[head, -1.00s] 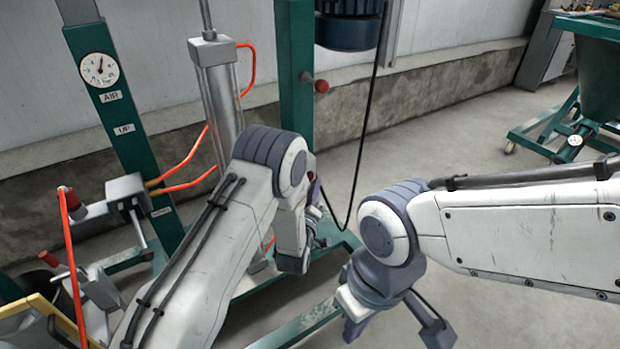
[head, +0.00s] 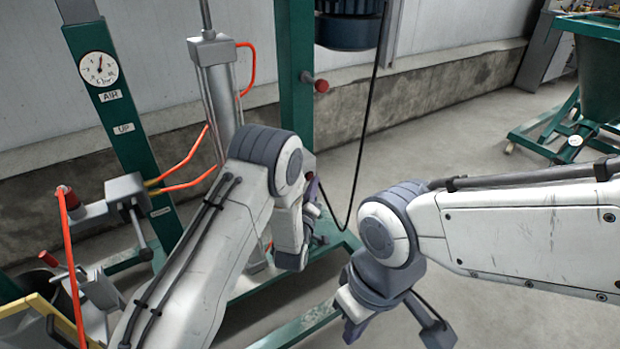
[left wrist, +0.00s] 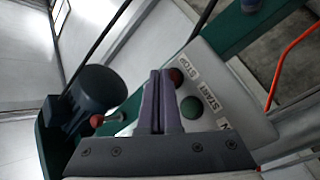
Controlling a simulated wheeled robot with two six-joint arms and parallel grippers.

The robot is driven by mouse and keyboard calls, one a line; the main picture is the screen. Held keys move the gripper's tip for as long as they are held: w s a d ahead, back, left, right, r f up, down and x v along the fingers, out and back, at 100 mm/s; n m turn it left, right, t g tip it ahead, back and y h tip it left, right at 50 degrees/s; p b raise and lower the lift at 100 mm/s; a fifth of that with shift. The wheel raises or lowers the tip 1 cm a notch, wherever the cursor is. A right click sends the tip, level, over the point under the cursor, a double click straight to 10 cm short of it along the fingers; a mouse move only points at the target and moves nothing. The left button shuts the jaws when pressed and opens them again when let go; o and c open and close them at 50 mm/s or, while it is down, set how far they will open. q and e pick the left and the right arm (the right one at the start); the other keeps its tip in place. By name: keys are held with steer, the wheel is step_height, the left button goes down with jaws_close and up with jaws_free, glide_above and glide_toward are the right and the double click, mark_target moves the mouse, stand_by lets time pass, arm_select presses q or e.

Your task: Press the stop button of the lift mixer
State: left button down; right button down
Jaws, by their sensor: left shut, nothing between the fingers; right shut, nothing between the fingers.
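The lift mixer's stop button (left wrist: 176,77) is a red knob in the left wrist view, beside the word STOP on a pale panel (left wrist: 225,85). A green start button (left wrist: 191,107) sits below it, beside the word START. My left gripper (left wrist: 160,74) is shut and empty; its purple fingertips appear right beside the red button. I cannot tell whether they touch it. In the head view my left gripper (head: 314,188) is mostly hidden by its own wrist, and the panel is hidden too. My right gripper (head: 354,328) is shut and empty, low in the middle.
A green mixer column (head: 297,90) stands behind my left arm, with a dark motor (head: 348,30) and a red knob (head: 321,86). A black cable (head: 366,120) hangs beside it. A gauge post (head: 120,110) stands left. Open floor (head: 450,130) lies at right.

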arm_select(q)
steer(key=shift+w+a, duration=0.25)
steer(key=shift+w, duration=0.1)
stand_by(0.3)
stand_by(0.4)
steer(key=shift+s+d, duration=0.5)
steer(key=shift+s, duration=0.2)
steer(key=shift+s+d, duration=0.75)
steer(key=shift+s, duration=0.25)
steer(key=shift+s+d, duration=0.75)
steer(key=shift+s, duration=0.25)
